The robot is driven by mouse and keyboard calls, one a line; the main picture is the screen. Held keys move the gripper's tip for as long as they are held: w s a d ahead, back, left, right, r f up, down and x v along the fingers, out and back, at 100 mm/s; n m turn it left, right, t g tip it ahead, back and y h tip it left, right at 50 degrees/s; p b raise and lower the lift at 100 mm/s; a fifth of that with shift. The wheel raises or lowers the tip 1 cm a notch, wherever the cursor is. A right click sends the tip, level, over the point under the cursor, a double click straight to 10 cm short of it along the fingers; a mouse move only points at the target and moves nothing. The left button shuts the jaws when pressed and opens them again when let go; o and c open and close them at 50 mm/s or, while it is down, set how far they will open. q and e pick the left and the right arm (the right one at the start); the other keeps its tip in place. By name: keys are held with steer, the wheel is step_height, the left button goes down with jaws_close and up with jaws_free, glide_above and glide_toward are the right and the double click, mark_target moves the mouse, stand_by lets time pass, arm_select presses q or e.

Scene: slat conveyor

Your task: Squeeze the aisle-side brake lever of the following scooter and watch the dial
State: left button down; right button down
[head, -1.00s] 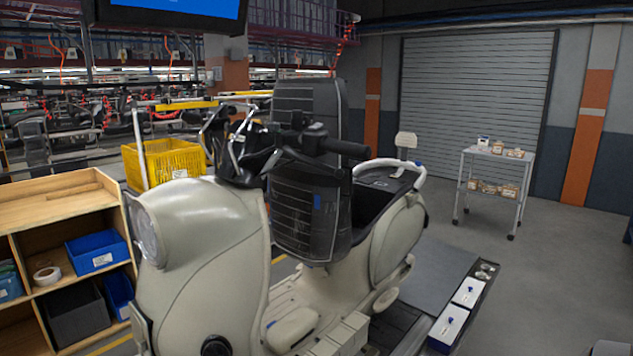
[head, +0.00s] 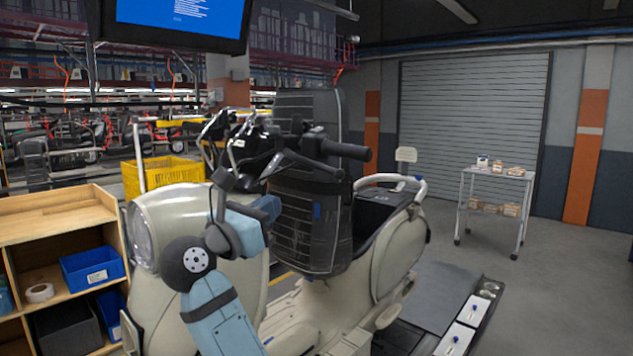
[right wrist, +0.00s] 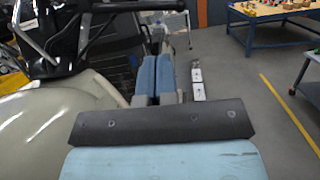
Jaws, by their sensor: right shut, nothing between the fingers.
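The cream scooter (head: 390,250) stands in front of me, its front facing left. Its near handlebar has a black grip (head: 345,151), with a dark brake lever (head: 308,163) beneath it. The handlebar grip also shows at the top of the right wrist view (right wrist: 130,5). My right gripper (head: 268,205) is in front of the scooter's front shield, below and left of the lever and apart from it. In the right wrist view its blue fingers (right wrist: 156,78) are together and empty. I cannot make out a dial. My left gripper is not in view.
A wooden shelf (head: 60,218) with blue bins stands at the left. A yellow crate (head: 160,172) is behind the scooter. A monitor (head: 180,18) hangs above. A white trolley (head: 495,200) stands at the right. The grey floor between trolley and scooter is clear.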

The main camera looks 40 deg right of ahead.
steer(key=shift+d+r, duration=0.1)
steer(key=shift+d, duration=0.05)
steer(key=p, duration=0.4)
glide_toward(324, 171)
steer(key=x, duration=0.7)
steer(key=shift+d+r, duration=0.1)
steer(key=shift+d, duration=0.1)
steer(key=shift+w, duration=0.1)
steer(key=shift+d, duration=0.1)
